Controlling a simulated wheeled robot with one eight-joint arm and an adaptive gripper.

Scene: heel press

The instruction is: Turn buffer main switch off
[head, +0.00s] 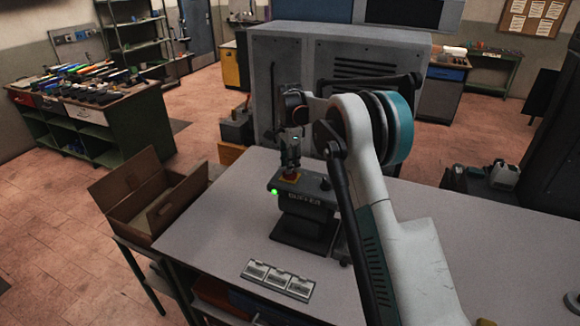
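The buffer (305,200) is a dark machine with pale lettering on its front, on the grey bench. A green light (274,191) glows at its left front corner. A small red and yellow control (290,177) sits on its top; it may be the main switch, but its position is too small to read. My gripper (291,160) points down just above this control, and I cannot tell whether they touch. Its fingers are small and dark, so open or shut is unclear. My arm hides the buffer's right side.
The bench top (225,215) is clear at the left. An open cardboard box (150,205) stands left of it on a stand. Several grey label plates (278,279) lie at the front. A large grey cabinet (265,85) rises behind the bench.

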